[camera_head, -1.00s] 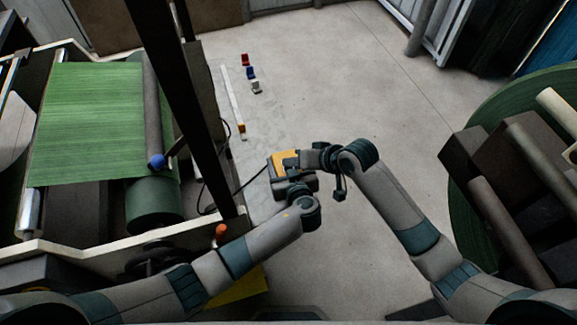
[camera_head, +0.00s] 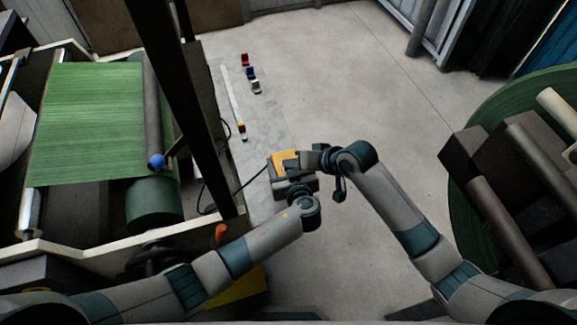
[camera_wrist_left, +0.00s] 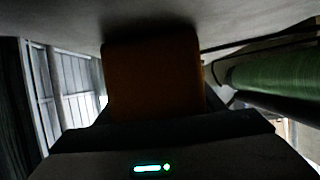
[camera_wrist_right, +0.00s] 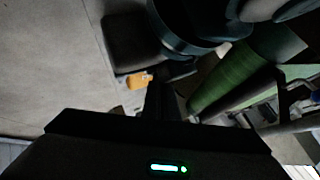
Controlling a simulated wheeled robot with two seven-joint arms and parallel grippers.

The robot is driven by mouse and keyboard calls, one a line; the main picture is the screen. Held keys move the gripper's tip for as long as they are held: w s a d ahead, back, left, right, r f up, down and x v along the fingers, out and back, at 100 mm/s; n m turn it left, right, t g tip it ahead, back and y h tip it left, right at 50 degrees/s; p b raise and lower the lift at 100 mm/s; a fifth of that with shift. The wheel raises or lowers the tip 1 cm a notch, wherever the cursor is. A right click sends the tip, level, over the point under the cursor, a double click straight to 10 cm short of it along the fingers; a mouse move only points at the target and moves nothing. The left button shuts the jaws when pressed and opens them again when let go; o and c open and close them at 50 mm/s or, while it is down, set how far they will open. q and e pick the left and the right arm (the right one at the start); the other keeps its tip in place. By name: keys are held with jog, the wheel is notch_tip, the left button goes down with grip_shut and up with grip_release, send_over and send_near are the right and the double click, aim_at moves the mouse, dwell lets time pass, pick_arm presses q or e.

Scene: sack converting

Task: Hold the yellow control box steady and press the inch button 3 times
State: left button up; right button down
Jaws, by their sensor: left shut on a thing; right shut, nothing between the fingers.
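The yellow control box (camera_head: 285,158) hangs on a black cable in front of me in the head view. My left gripper (camera_head: 284,178) is shut on it from the near side. In the left wrist view the box (camera_wrist_left: 152,75) fills the space ahead of the gripper, dark orange in shadow. My right gripper (camera_head: 308,160) is shut with nothing between its fingers, close to the right side of the box. In the right wrist view a small piece of the yellow box (camera_wrist_right: 137,80) shows beyond the fingers. The inch button cannot be made out in any view.
A machine with a green web roll (camera_head: 85,120) stands at the left, with a dark post (camera_head: 180,100) in front. A large green reel (camera_head: 520,100) is at the right. Small red, blue and grey items (camera_head: 252,73) lie on the floor.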

pick_arm(q)
jog(key=shift+r, duration=0.15)
pick_arm(e)
jog(key=shift+s+f, duration=0.35)
jog(key=shift+f, duration=0.4)
pick_arm(q)
jog(key=shift+w+a, duration=0.1)
jog(key=shift+w, duration=0.05)
pick_arm(e)
jog(key=shift+s+r, duration=0.1)
jog(key=shift+r, duration=0.85)
jog(key=shift+a, duration=0.1)
jog(key=shift+r, duration=0.15)
jog(key=shift+w+r, duration=0.15)
jog(key=shift+r, duration=1.15)
jog(key=shift+w+r, duration=0.1)
jog(key=shift+r, duration=1.15)
